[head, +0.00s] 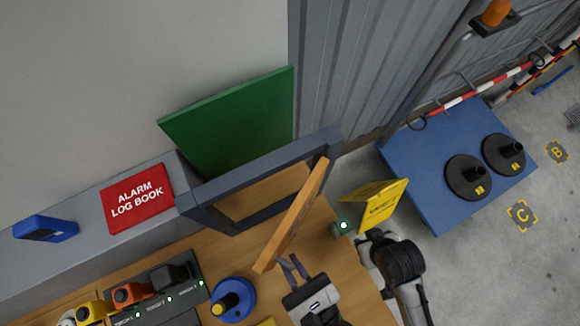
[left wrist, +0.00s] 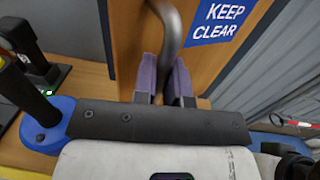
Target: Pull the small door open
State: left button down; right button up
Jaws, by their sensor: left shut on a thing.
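The small wooden door (head: 292,218) stands swung out from its dark grey frame (head: 262,170) on the bench, seen nearly edge-on in the head view. In the left wrist view the door's face (left wrist: 133,45) fills the middle, with a blue KEEP CLEAR sign (left wrist: 222,20) on it. A grey curved handle (left wrist: 172,28) sticks out from this face. My left gripper (head: 292,264) is beside the door's near end, and its purple fingers (left wrist: 166,80) are shut on the handle.
A yellow sign (head: 376,204) and a small green-lit box (head: 343,227) are right of the door. A blue round-based object (head: 233,298) and several torches stand left of my gripper. A red log book (head: 138,198) lies on the grey ledge. The wooden bench (head: 225,258) is bare before the frame.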

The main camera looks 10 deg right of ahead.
pick_arm(q)
jog(key=c, duration=1.2)
grip_release()
